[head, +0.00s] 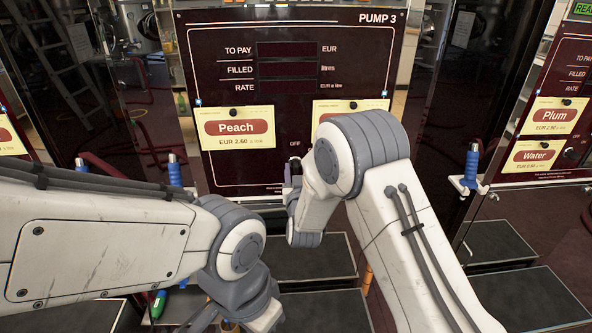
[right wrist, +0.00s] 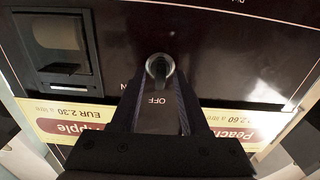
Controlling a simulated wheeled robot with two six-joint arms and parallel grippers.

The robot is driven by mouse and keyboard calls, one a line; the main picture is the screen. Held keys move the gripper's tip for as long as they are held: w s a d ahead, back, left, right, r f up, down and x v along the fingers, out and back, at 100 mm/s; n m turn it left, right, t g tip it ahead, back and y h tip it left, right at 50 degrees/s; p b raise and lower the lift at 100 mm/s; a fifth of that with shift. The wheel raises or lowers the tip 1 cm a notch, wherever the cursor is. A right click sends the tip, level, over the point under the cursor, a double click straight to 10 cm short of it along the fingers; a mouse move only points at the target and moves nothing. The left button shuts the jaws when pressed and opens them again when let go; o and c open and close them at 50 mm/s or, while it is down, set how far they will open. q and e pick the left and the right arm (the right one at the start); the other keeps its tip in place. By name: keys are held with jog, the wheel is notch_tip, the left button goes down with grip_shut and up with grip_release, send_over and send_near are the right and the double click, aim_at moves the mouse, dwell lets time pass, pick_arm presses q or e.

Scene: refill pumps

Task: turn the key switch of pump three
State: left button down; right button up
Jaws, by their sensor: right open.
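The pump three panel (head: 287,185) is dark maroon with "PUMP 3" at its top right. Its key switch (right wrist: 159,68) shows in the right wrist view as a round metal collar with a dark key in it, beside the "OFF" label.
A Peach card (head: 236,128) and an Apple card (right wrist: 75,125) are fixed to the panel. A screen-like recess (right wrist: 60,45) shows beside the switch. Blue-handled nozzles (head: 470,165) stand at the sides. Dark platforms (head: 310,258) lie below the panel.

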grip_shut()
jog(key=shift+f+m+b, duration=0.15)
jog(key=shift+m+b, duration=0.55)
jog(key=shift+b, duration=0.2)
jog(key=m+b, duration=0.4)
jog(key=b, duration=0.1)
jog(key=m+b, duration=0.4)
jog(key=b, duration=0.1)
jog(key=shift+d+f, duration=0.15)
jog(key=shift+m+b, duration=1.25)
jog(key=shift+m, duration=0.05)
jog(key=shift+r, duration=0.2)
